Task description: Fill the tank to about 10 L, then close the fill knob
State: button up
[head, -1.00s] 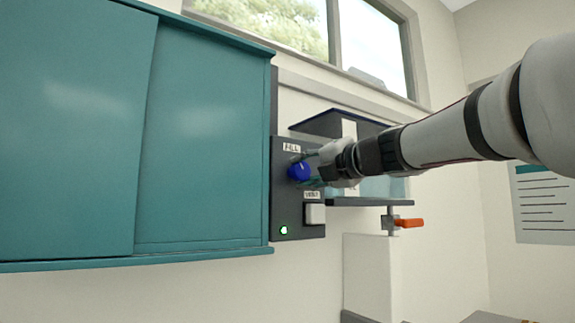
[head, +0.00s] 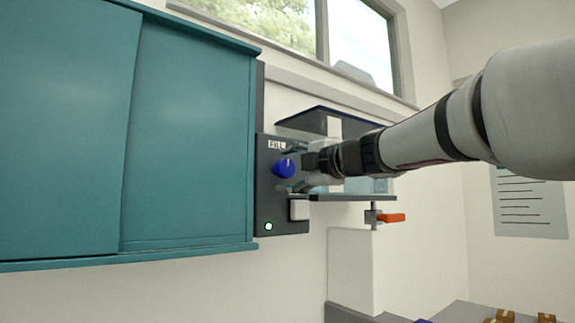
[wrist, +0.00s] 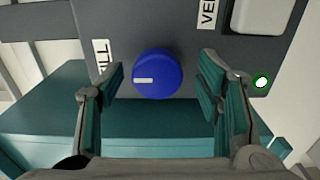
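The blue fill knob (head: 284,168) is on a dark grey panel (head: 266,205) beside the teal cabinet. In the wrist view the knob (wrist: 157,74) has a white pointer mark facing the FILL label (wrist: 103,62). My gripper (head: 293,168) is open at the knob, with teal-padded fingers (wrist: 162,90) on either side and gaps to it. The clear tank (head: 380,186) with a dark lid stands behind my gripper and arm. Pale blue water shows low in it. A white strip (head: 334,126) is on its front, mostly hidden, so the level cannot be read.
A white button (wrist: 262,14) and a lit lamp (head: 268,226) are on the panel below the knob. An orange-handled valve (head: 391,217) hangs under the tank shelf. The teal cabinet (head: 190,150) closes off the left side. Small brown boxes (head: 505,316) are at lower right.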

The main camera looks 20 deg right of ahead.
jog(key=shift+s+r, duration=0.1)
jog(key=shift+p+v, duration=0.4)
jog(key=shift+v, duration=0.7)
jog(key=p+v, duration=0.2)
jog(key=v, duration=0.3)
jog(key=shift+s+d, duration=0.15)
jog(key=shift+s, duration=0.2)
